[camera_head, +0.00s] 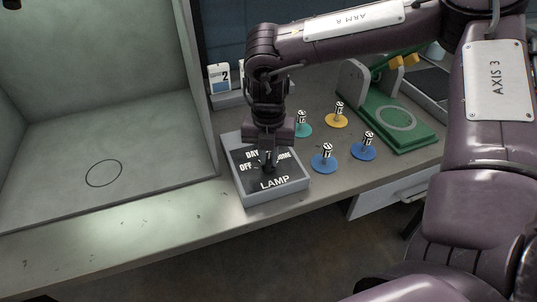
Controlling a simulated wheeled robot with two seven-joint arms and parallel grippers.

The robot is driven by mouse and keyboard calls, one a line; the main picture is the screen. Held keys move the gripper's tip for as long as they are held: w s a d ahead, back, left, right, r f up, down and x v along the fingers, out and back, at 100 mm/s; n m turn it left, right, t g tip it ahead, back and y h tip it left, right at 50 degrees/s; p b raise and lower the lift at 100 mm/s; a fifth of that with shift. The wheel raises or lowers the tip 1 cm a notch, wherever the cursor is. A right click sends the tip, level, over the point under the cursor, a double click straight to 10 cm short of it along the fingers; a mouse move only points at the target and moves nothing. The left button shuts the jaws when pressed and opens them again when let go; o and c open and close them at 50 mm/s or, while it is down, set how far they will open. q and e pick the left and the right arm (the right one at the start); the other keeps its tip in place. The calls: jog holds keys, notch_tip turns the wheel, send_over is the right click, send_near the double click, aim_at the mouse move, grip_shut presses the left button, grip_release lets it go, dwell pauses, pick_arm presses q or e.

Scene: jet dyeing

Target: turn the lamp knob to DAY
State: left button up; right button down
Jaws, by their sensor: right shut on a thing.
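The lamp box (274,190) is a light grey box with a dark top plate near the front edge of the bench. Its plate reads LAMP at the front, with DAY, OFF and a partly covered word behind. My right gripper (268,168) points down over the middle of the plate. It is shut on the lamp knob, which its fingers mostly hide, so I cannot tell which mark the knob points to. My left gripper is not in view.
Blue discs (324,164), a teal disc and a yellow disc (337,121) with marked posts stand right of the box. A green fixture (400,122) stands farther right. A grey booth (150,165) with a drawn circle is at left. A card labelled 2 (219,78) stands behind.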

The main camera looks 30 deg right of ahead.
jog(key=shift+f+n+b, duration=0.1)
jog(key=shift+n+b, duration=0.8)
jog(key=shift+b, duration=0.05)
jog(key=shift+n+b, duration=0.65)
jog(key=shift+n, duration=0.15)
jog(key=n+b, duration=0.1)
jog(key=n, duration=0.1)
jog(key=shift+n, duration=0.3)
jog(key=shift+n+b, duration=0.6)
jog(key=shift+n, duration=1.2)
jog(key=c, duration=1.4)
grip_release()
jog(key=shift+c, duration=0.2)
